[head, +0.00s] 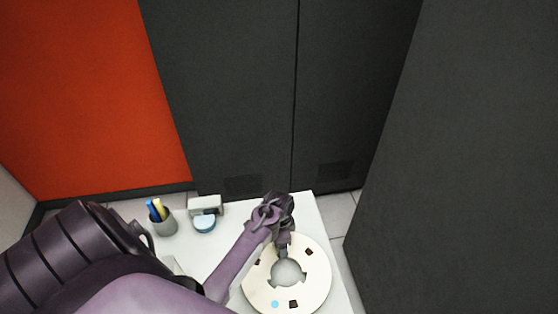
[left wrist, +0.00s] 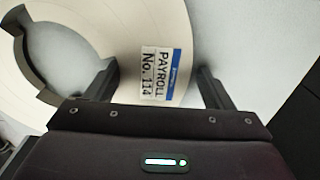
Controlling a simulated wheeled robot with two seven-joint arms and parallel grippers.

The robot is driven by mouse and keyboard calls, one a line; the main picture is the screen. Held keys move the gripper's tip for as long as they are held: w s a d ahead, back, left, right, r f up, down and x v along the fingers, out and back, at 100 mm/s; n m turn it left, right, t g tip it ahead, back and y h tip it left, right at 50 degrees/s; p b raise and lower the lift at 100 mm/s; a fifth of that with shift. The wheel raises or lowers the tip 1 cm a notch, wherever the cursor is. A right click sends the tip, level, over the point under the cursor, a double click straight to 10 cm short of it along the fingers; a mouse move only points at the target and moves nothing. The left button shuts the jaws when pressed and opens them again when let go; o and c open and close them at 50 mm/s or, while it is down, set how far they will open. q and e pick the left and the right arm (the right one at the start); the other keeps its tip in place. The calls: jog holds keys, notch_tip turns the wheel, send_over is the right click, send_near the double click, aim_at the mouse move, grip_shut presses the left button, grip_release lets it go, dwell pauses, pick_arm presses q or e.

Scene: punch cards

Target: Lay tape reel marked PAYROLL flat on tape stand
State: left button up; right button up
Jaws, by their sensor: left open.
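The tape reel (head: 316,270) is a large cream disc with dark notches around its open centre. It lies about flat at the front right of the white table. In the left wrist view the reel (left wrist: 120,25) carries a label reading PAYROLL No. 114. My left gripper (head: 283,246) is over the reel's far side, beside its centre. In the left wrist view my left gripper (left wrist: 158,75) is open, with its fingers on either side of the label. I cannot tell whether the fingers touch the reel. I cannot make out a tape stand; anything under the reel is hidden.
The white table (head: 235,220) holds a grey pen cup (head: 163,225), a small grey box (head: 206,204) and a light blue round item (head: 204,224) at the back left. Dark cabinets (head: 245,90) stand behind, and a dark panel (head: 460,150) stands close on the right.

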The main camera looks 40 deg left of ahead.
pick_arm(q)
jog(key=shift+s+d+f, duration=0.1)
jog(key=shift+s+d, duration=0.35)
notch_tip(320, 180, up, 13)
jog(key=b, duration=0.1)
jog(key=shift+w+a+f+b, duration=0.15)
jog(key=shift+w+a+b, duration=0.15)
jog(key=shift+b, duration=0.1)
jog(key=shift+f, duration=0.1)
